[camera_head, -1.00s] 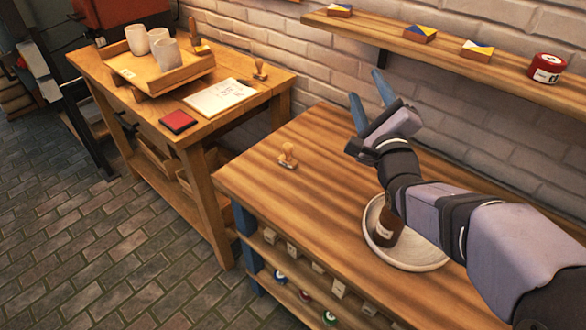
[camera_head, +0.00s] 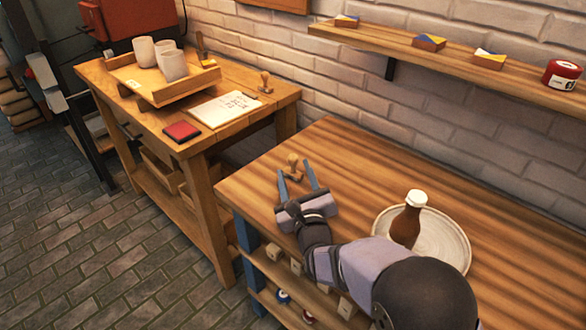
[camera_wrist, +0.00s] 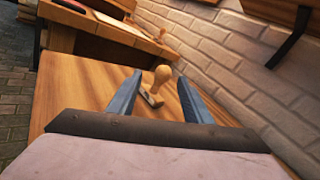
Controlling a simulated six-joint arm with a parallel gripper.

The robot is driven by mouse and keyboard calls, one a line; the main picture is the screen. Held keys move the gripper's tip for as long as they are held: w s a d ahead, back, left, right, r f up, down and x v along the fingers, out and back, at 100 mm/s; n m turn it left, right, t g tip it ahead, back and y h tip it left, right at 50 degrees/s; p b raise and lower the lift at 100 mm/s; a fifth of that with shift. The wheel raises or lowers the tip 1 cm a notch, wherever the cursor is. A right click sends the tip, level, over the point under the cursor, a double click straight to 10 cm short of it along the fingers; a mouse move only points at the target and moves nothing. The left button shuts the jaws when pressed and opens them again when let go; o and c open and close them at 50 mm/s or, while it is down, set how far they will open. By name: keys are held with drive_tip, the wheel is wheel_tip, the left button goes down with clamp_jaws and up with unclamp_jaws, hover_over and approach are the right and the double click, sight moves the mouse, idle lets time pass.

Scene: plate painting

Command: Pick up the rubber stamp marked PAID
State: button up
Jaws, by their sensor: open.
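A wooden rubber stamp (camera_head: 292,168) with a knob handle stands upright on the near wooden workbench (camera_head: 350,160), near its left end. My gripper (camera_head: 294,174) is low over the bench with its two blue fingers open, pointing at this stamp. In the wrist view the stamp (camera_wrist: 160,76) shows between the open fingers (camera_wrist: 160,82), toward their tips, with no clear contact. A second wooden stamp (camera_head: 265,82) stands on the far table and also shows in the wrist view (camera_wrist: 160,36). I cannot read a mark on either stamp.
A plate (camera_head: 440,240) with a brown bottle (camera_head: 407,220) stands right of my gripper. The far table holds a tray (camera_head: 150,92) with cups, a red ink pad (camera_head: 182,131) and a paper sheet (camera_head: 222,108). A wall shelf (camera_head: 450,62) runs above the bench.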

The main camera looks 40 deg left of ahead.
sight(294, 162)
drive_tip(key=shift+w+r+p+x, duration=0.1)
drive_tip(key=shift+p+x, duration=0.15)
drive_tip(key=shift+x, duration=0.7)
drive_tip(key=shift+w+r+p+x, duration=0.1)
drive_tip(key=shift+r+p+x, duration=0.1)
drive_tip(key=shift+x, duration=0.7)
drive_tip(key=shift+w+a+f, duration=0.1)
drive_tip(key=shift+w+a, duration=0.4)
drive_tip(key=shift+a, duration=0.05)
drive_tip(key=c, duration=1.2)
